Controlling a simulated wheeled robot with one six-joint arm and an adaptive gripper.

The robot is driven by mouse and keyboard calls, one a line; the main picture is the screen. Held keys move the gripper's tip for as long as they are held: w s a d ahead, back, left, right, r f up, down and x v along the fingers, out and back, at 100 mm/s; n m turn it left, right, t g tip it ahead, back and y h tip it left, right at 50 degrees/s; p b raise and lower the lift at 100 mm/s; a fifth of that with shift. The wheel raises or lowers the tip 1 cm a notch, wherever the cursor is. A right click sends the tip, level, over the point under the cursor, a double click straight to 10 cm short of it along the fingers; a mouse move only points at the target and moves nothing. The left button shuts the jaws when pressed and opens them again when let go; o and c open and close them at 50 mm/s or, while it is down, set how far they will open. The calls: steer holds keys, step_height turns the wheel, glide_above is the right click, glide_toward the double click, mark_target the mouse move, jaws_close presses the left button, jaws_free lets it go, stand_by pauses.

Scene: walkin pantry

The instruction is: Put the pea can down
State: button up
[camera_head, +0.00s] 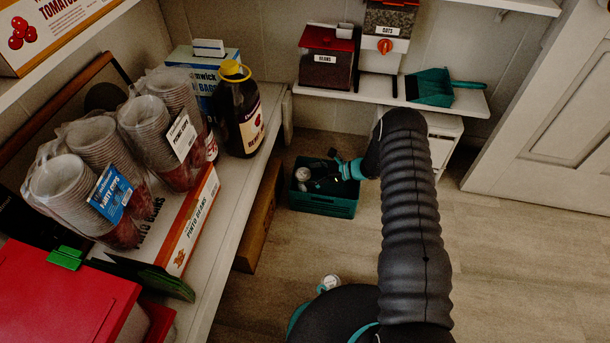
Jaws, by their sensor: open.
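A can with a pale round top (302,174), which may be the pea can, stands in the teal crate (325,208) on the floor. Its label is too small to read. My gripper (313,184) is low over the crate, reaching in from the right, with its dark fingers beside the can. The jaws are open. The fingertips are dark and partly lost against the crate's inside, so I cannot tell whether they touch the can.
A shelf at the left holds bagged paper cups (95,150), a pinto beans box (190,225), a dark bottle (240,115) and a red container (65,295). A cardboard box (258,220) stands left of the crate. A back shelf holds dispensers and a teal scoop (430,88). Floor at right is clear.

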steer(key=v, duration=0.9)
steer(key=s+a+r+n+g+h, duration=0.1)
steer(key=s+r+n+h, duration=0.35)
steer(key=r, duration=1.15)
steer(key=s+a+r+n+g+h, duration=0.15)
steer(key=s+r+n, duration=0.5)
steer(key=r, duration=0.85)
steer(key=s+d+r+n+t+h, duration=0.1)
steer(key=s+d+r+n+h, duration=0.1)
steer(key=s+r, duration=0.3)
steer(key=s+d+r+n+t+h, duration=0.2)
steer(key=s+r+n+h, duration=0.1)
steer(key=s, duration=1)
steer(key=s+d+r+n+t+h, duration=0.2)
steer(key=s+r, duration=0.4)
steer(key=s, duration=0.3)
steer(key=shift+s+d+r+n, duration=0.15)
steer(key=shift+d+r+n, duration=0.15)
steer(key=shift+d+n, duration=0.55)
steer(key=shift+a+n+t, duration=0.25)
